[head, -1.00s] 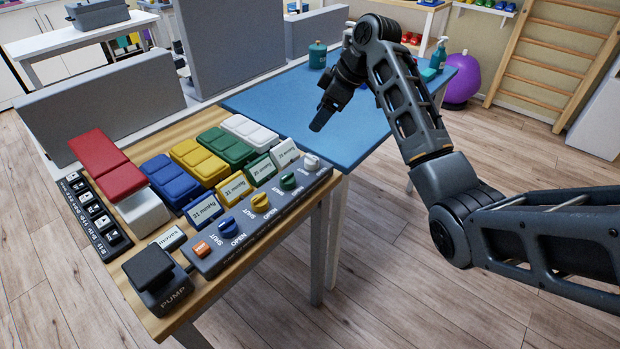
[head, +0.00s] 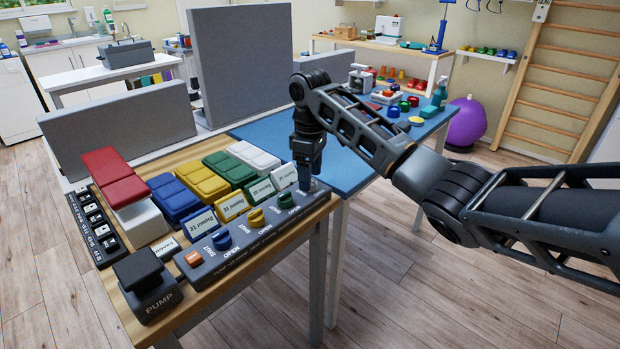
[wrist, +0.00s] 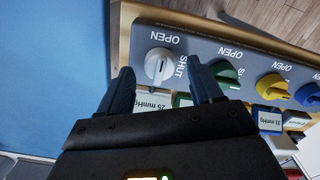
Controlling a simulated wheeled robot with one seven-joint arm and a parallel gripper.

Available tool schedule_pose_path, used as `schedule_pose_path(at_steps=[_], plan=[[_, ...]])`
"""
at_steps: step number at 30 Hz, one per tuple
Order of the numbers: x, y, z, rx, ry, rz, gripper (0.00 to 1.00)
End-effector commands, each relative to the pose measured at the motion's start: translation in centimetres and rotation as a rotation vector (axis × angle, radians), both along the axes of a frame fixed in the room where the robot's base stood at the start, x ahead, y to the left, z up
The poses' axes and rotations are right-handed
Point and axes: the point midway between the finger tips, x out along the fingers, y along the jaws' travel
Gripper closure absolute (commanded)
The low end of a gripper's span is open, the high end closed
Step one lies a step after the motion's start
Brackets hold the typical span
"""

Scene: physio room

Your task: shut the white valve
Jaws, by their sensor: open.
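The white valve (wrist: 160,66) is a round white knob on the grey valve panel (wrist: 205,50). In the wrist view it lies between and just beyond my two fingertips, with OPEN printed above it and SHUT to its right. A dark mark on the knob runs roughly up and down the picture. My gripper (wrist: 160,78) is open and empty, one finger on each side of the knob; I cannot tell whether either touches it. In the head view my gripper (head: 307,181) points down at the panel's far right end and hides the white valve.
Green (head: 285,200), yellow (head: 256,217) and blue (head: 221,239) valves line the panel, with pressure displays (head: 230,208) behind. The green valve is close beside my finger. A pump block (head: 148,287) stands at the front left. The blue table (head: 345,172) adjoins at right.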

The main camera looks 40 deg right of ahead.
Motion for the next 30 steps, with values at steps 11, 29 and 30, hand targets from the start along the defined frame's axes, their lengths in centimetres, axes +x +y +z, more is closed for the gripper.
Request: schedule_pose_path(at_steps=[11,29,30], plan=[[-0.01,0.02,-1.44,0.0,-0.001,0.001,0.35],[0.0,0.03,-1.4,0.0,-0.001,0.002,0.85],[0.0,0.04,-1.4,0.0,-0.001,0.002,0.89]])
